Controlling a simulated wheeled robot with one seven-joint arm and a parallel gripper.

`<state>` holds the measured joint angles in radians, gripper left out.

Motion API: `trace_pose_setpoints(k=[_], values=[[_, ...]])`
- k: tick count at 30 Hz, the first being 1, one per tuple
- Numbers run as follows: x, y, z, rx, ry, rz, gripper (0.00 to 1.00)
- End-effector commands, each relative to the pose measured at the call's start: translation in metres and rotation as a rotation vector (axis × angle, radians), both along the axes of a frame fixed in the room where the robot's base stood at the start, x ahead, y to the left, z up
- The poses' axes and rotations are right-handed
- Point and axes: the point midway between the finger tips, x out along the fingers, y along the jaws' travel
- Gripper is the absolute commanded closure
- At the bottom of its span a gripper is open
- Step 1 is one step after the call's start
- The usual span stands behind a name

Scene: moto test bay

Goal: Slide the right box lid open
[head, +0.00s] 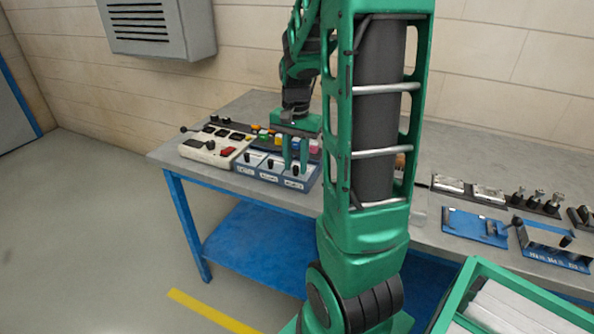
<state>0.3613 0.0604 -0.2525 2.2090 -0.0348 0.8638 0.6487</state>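A blue box unit (269,181) with white labels on its front stands on the grey workbench. Several small black knobs stand up along its top. The right box lid (285,177) is at the unit's right end, with a black knob (295,170) on it. My gripper (296,166) points down over this right end. Its two green fingers are apart, one to each side of the knob as seen here. I cannot tell whether they touch the knob or the lid. My gripper partly hides the lid's back.
A white control box (207,150) with a red button stands left of the blue unit. Coloured buttons (262,133) are behind it. Blue fixtures (475,227) and metal parts are on the bench at right. A green-rimmed crate (462,290) is at front right. My arm hides the bench's middle.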

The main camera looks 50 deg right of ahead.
Motion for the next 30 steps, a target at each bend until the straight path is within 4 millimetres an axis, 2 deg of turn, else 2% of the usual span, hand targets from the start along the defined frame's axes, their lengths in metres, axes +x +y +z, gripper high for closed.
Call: trace_pose_setpoints(k=[3, 7, 14, 30], values=[[0.000, 0.000, 0.000, 0.000, 0.000, 0.000, 0.72], [0.000, 0.000, 0.000, 0.000, 0.000, 0.000, 0.99], [0.001, -0.001, 0.000, -0.001, -0.001, 0.001, 0.99], [0.013, -0.031, 0.001, -0.002, -0.005, 0.004, 0.99]])
